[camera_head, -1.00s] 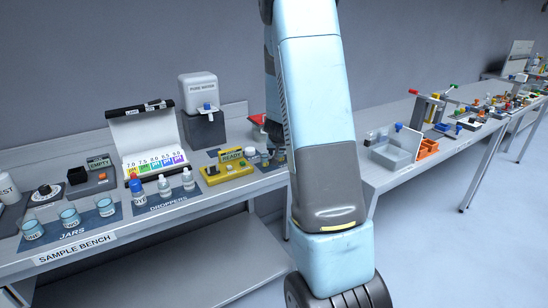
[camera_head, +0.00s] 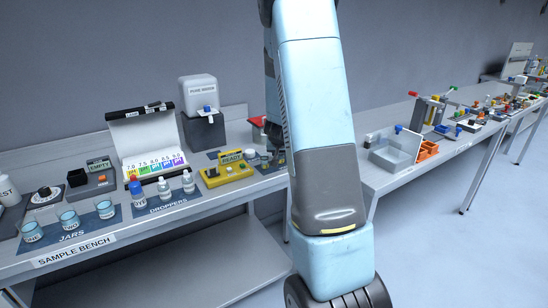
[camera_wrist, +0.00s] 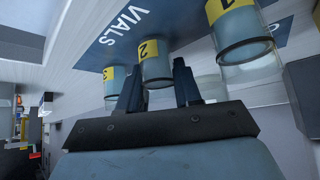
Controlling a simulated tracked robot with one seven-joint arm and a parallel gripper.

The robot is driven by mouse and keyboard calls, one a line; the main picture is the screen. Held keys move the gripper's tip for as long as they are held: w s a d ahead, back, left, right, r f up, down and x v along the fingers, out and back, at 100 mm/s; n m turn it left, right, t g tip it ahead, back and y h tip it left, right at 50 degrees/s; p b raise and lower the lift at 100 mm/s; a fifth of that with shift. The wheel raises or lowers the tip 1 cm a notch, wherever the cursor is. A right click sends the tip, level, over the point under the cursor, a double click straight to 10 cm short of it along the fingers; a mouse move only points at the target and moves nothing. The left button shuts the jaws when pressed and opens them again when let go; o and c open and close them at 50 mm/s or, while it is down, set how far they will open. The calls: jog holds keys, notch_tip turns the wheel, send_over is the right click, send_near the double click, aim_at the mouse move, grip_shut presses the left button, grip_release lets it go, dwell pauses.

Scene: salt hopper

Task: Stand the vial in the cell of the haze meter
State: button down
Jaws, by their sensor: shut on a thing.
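Several vials with yellow labels stand near the blue mat marked VIALS (camera_wrist: 123,27) in the wrist view. The vial labelled 2 (camera_wrist: 153,66) is between the fingers of my gripper (camera_wrist: 158,80), which is shut on it. The vial labelled 3 (camera_wrist: 113,85) is beside it on the left, and a larger-looking vial labelled 1 (camera_wrist: 243,45) is on the right. In the head view my arm hides most of the gripper and vials. A grey instrument with a black square block and an EMPTY sign (camera_head: 98,165) may be the haze meter; its name is not readable.
On the sample bench, a yellow instrument with a READY sign (camera_head: 226,174), dropper bottles (camera_head: 164,188), jars (camera_head: 70,219) and an open colour chart case (camera_head: 148,140) stand left of my arm. A dark stand with a white container (camera_head: 204,124) is behind. A second bench (camera_head: 388,178) is right.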

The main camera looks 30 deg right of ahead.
jog(key=shift+r, duration=0.15)
jog(key=shift+a+r, duration=0.1)
jog(key=shift+r, duration=1.2)
jog(key=s+a+r, duration=0.3)
jog(key=s+r, duration=0.7)
jog(key=s, duration=0.3)
jog(key=shift+s+a, duration=0.15)
jog(key=shift+a, duration=0.25)
dwell(0.4)
jog(key=shift+s, duration=0.1)
